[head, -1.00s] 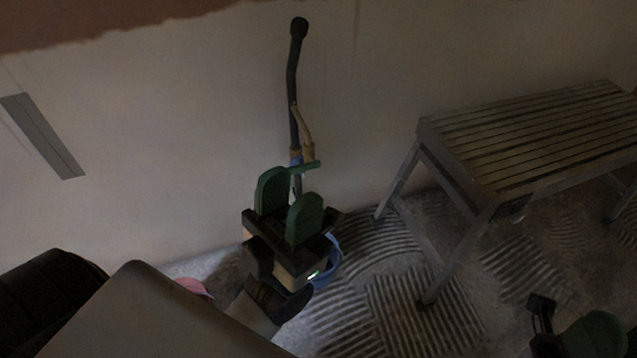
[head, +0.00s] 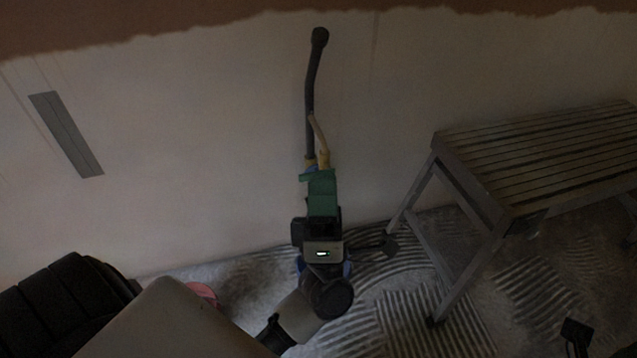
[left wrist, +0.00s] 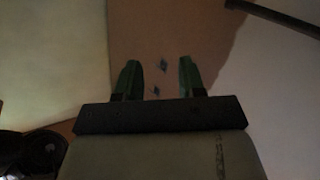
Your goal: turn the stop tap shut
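The stop tap sits low on the back wall, with yellowish fittings (head: 323,159) and a bit of blue at the foot of a dark pipe (head: 312,85). My left gripper (head: 321,183) is in front of it, seen edge-on, with green fingers pointing up. Its fingers cover the lower tap; the tap's green lever cannot be told apart from them, nor can contact. In the left wrist view the left gripper (left wrist: 158,75) is open, with a clear gap and nothing gripped. A dark piece at the bottom right, seemingly of my right gripper, shows without its fingers.
A slatted bench (head: 540,155) stands at the right. A blue bucket (head: 347,268) is partly hidden behind my left gripper, and a pink thing (head: 204,292) lies behind my arm. A grey strip (head: 66,134) is on the wall. Ridged floor shows under the bench.

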